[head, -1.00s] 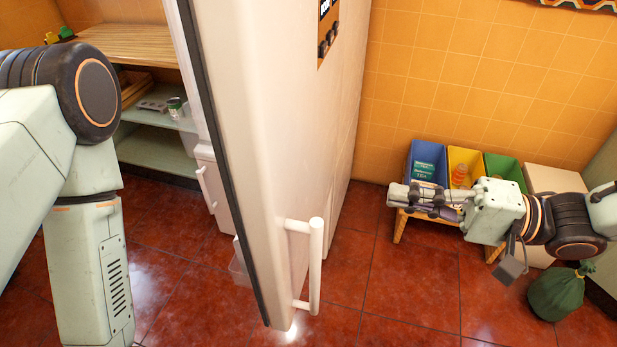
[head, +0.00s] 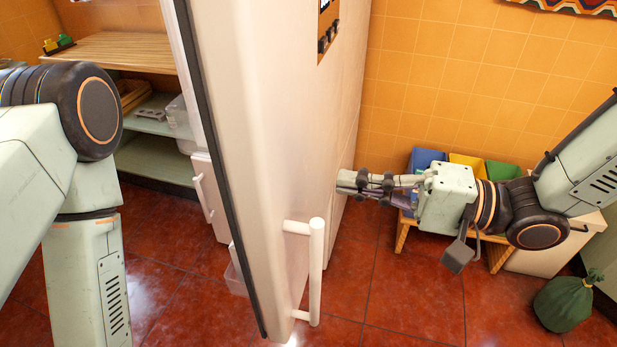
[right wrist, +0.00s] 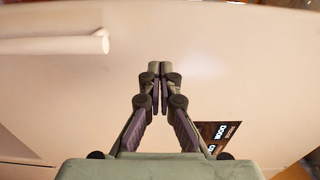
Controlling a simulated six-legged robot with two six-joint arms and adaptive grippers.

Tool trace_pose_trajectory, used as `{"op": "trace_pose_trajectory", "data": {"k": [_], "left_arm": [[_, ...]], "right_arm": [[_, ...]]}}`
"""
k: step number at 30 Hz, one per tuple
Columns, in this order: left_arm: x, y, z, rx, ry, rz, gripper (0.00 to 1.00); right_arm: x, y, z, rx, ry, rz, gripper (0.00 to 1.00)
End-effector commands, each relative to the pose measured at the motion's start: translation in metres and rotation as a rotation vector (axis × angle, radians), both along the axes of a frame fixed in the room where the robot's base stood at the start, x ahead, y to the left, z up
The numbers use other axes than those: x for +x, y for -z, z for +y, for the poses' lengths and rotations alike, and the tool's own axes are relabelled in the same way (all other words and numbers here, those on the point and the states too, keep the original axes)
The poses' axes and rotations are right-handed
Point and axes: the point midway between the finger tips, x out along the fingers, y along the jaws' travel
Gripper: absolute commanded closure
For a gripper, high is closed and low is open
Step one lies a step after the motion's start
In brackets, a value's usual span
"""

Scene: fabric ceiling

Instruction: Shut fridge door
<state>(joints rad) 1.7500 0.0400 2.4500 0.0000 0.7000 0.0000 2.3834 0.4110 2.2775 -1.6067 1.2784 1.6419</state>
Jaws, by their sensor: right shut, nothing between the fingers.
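The white fridge door (head: 265,130) stands open, edge toward me, in the middle of the head view. Its bar handle (head: 316,272) is low near its front edge; the handle also shows at upper left in the right wrist view (right wrist: 55,46). My right gripper (head: 342,181) is shut and empty, its tips at the door's outer face. In the right wrist view the shut fingertips (right wrist: 159,68) point at the door face; I cannot tell if they touch it. My left arm is at the left edge of the head view; its gripper is out of frame.
Blue, yellow and green bins (head: 467,165) stand on a wooden bench against the orange tiled wall at right. A green sack (head: 563,301) lies on the red tiled floor. Shelves (head: 160,155) show left of the door. A dark label (right wrist: 213,135) is on the door.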

Motion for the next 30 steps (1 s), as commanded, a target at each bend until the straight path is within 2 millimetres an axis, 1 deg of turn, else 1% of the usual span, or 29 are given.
{"op": "trace_pose_trajectory", "data": {"k": [11,21,30], "left_arm": [[0.0,0.006,0.0,0.0,0.0,0.0,0.51],[0.0,0.008,0.0,0.0,0.0,0.0,0.51],[0.0,0.009,0.0,0.0,0.0,0.0,0.51]], "right_arm": [[0.007,0.002,0.027,-0.004,-0.004,-0.001,1.0],[0.014,0.001,0.052,-0.004,-0.002,-0.001,1.0],[0.017,0.0,0.063,-0.001,0.0,-0.001,1.0]]}}
